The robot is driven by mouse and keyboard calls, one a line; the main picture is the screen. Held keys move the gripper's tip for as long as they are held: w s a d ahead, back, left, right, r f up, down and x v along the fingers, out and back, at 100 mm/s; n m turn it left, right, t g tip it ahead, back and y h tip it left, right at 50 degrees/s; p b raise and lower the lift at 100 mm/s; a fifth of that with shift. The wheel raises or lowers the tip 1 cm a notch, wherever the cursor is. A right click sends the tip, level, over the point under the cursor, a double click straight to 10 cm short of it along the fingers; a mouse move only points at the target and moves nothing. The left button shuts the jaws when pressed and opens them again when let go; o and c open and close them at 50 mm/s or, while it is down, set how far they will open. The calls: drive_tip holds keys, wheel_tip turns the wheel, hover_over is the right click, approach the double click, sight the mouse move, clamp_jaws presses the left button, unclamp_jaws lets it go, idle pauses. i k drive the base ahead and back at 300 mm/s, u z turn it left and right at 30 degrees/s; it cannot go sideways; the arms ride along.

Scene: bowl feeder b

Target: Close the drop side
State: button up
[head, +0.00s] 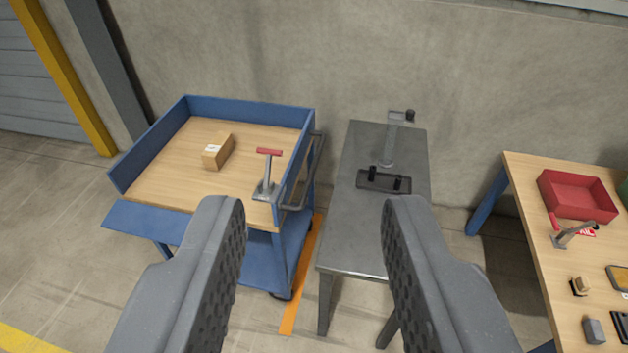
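A blue trolley (213,103) with a wooden deck stands against the wall at the left. Raised blue walls edge its back, left and right. Its drop side (145,222), a blue panel along the front edge, hangs open and folded outward, below deck level.
On the deck are a cardboard box (218,151) and a red-handled lever tool (266,175). A grey metal table (350,225) with a clamp stand (390,150) stands right of the trolley. A wooden bench (535,190) with a red bin (577,196) stands at far right. Floor at lower left is clear.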

sight(163, 226)
drive_tip(key=i, duration=0.85)
drive_tip(key=u, duration=0.55)
drive_tip(key=k, duration=1.2)
drive_tip(key=u, duration=0.7)
drive_tip(key=i, duration=1.2)
drive_tip(key=z, duration=0.65)
drive_tip(key=i, duration=0.55)
drive_tip(key=z, duration=0.35)
